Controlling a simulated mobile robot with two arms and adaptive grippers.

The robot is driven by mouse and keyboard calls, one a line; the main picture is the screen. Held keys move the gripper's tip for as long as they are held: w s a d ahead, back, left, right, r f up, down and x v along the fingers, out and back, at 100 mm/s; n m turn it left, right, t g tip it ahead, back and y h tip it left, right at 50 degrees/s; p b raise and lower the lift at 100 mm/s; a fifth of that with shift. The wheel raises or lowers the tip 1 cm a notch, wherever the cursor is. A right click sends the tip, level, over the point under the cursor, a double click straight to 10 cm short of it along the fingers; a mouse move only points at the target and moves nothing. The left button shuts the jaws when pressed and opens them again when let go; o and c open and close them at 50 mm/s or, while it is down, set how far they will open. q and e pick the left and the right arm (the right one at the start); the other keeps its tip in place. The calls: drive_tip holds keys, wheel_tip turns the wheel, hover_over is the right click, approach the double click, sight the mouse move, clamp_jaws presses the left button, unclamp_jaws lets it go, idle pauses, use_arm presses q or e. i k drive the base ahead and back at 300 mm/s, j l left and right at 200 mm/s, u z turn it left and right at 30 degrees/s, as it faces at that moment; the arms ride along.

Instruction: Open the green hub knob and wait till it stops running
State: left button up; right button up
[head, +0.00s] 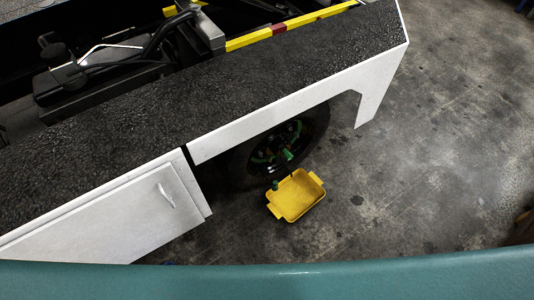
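The green hub knob (286,156) shows at the wheel's hub, below the edge of the white body panel. The black wheel (313,122) is partly hidden under that panel. A yellow tray (297,196) with two side handles is on the floor below the hub. A small green piece (275,185) shows at the tray's upper left edge. Whether any liquid runs from the hub is too small to tell. Neither of my grippers is in view.
The belt loader's dark textured deck (215,98) and white side panel (110,222) with a handle fill the left. A yellow rail (310,20) lies on top. Open concrete floor (440,150) is at the right. A teal surface (300,280) crosses the bottom.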

sight(288, 156)
drive_tip(key=i+l+u, duration=0.15)
drive_tip(key=l+u, duration=0.15)
drive_tip(key=i+l+u, duration=0.1)
drive_tip(key=l+u, duration=0.2)
drive_tip(key=l, duration=0.2)
drive_tip(key=l+u, duration=0.35)
drive_tip(key=i+l, duration=0.05)
drive_tip(key=l, duration=0.05)
